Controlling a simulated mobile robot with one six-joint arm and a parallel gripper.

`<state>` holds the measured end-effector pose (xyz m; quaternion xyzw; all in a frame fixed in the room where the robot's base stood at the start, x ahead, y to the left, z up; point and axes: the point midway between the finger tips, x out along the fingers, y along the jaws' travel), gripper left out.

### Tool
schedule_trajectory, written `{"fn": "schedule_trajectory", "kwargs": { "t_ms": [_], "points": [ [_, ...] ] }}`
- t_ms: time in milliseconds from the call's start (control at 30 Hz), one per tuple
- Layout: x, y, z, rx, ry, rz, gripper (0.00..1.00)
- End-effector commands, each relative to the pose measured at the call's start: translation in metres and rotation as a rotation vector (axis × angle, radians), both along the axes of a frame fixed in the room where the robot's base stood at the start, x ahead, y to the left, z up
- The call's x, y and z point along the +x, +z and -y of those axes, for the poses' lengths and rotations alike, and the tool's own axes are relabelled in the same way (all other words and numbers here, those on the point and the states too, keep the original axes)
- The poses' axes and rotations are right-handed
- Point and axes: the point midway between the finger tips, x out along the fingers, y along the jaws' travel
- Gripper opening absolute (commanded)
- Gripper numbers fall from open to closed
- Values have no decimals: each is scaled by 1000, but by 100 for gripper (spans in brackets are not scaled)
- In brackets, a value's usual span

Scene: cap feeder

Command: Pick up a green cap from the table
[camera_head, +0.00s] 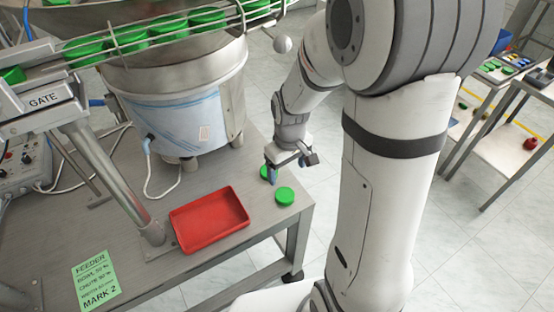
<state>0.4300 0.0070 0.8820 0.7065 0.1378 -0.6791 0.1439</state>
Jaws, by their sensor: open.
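Two green caps are on the grey table (150,262) near its right edge. The nearer green cap (285,195) lies flat and in full view, close to the table's corner. The other green cap (264,172) is just behind it to the left and is partly hidden by my gripper. My gripper (273,178) points down from above at the two caps, with one finger in front of the farther cap. It is open and holds nothing. I cannot tell whether a finger touches the farther cap.
A red tray (210,242) sits empty, left of the caps. Behind stands a metal bowl feeder (175,95). A chute (140,40) carrying several green caps crosses the upper left. Its metal post (120,180) stands left of the tray. A green note (97,280) lies at front left.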

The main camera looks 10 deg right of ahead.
Motion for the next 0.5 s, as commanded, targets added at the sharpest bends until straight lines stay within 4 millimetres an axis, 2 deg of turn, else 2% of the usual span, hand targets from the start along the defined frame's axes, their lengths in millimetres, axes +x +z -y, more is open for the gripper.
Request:
{"fn": "schedule_trajectory", "kwargs": {
  "t_ms": [33, 100, 500],
  "points": [
    [5, -18, 0, -1, 23, -17, 79],
    [10, -32, 0, -1, 50, -29, 79],
    [15, -77, -1, -1, 88, -45, 79]
  ]
}}
